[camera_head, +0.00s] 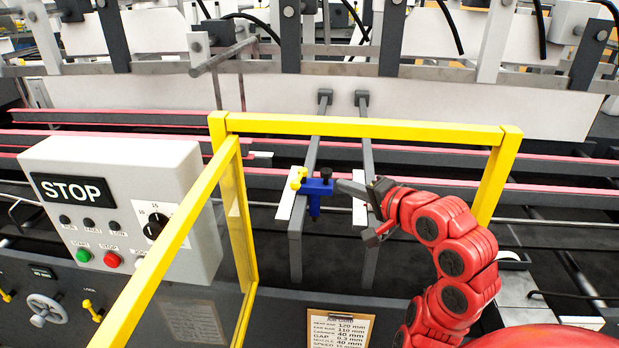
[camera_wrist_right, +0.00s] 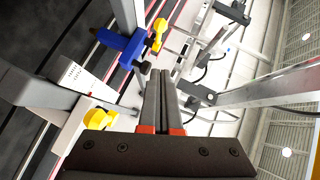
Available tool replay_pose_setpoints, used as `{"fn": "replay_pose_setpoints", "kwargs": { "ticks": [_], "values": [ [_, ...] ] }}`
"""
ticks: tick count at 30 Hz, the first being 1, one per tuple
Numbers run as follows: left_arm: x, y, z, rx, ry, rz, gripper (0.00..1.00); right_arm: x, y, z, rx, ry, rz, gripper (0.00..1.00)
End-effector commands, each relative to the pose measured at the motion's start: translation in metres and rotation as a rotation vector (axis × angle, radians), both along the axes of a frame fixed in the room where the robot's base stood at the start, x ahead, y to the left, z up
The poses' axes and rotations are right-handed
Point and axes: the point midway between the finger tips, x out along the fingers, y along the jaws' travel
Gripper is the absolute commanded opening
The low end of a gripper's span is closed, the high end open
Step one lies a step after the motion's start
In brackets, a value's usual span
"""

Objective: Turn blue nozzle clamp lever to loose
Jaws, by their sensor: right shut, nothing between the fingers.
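The blue nozzle clamp (camera_head: 315,190) sits on the left one of two grey bars inside the yellow frame. A yellow lever (camera_head: 298,178) shows at its left side, and a black knob (camera_head: 326,172) on top. In the right wrist view the blue clamp (camera_wrist_right: 127,46) is at upper left, with a yellow lever (camera_wrist_right: 158,34) beside it. My right gripper (camera_head: 340,185) is just right of the blue clamp, its fingers pointing left towards it. In the wrist view its fingers (camera_wrist_right: 159,74) are together and empty; contact with the clamp cannot be told. My left gripper is out of view.
The yellow guard frame (camera_head: 370,128) surrounds the bars. A control box with a STOP sign (camera_head: 72,189) stands at left. A second yellow part (camera_wrist_right: 100,116) is close to my gripper in the wrist view. A clipboard (camera_head: 338,326) is at the front.

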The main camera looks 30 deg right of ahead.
Motion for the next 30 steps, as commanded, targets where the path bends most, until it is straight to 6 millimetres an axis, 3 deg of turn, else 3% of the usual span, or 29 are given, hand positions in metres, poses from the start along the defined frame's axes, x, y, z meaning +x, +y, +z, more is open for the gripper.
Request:
{"fn": "replay_pose_setpoints", "kwargs": {
  "ticks": [1, 10, 19, 24, 30],
  "values": [
    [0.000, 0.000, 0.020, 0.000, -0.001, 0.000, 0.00, 0.004, 0.003, 0.011, 0.010, -0.004, 0.008, 0.00],
    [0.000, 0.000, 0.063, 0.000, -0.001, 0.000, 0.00, 0.019, 0.005, -0.002, 0.010, 0.014, 0.001, 0.00],
    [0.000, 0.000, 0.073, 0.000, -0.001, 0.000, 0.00, 0.070, 0.011, -0.019, 0.001, 0.012, 0.001, 0.00],
    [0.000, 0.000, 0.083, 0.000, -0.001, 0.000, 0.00, 0.082, 0.029, -0.029, 0.002, 0.012, 0.000, 0.00],
    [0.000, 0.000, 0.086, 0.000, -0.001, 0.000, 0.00, 0.088, 0.036, -0.034, 0.003, 0.008, -0.003, 0.00]
  ]
}}
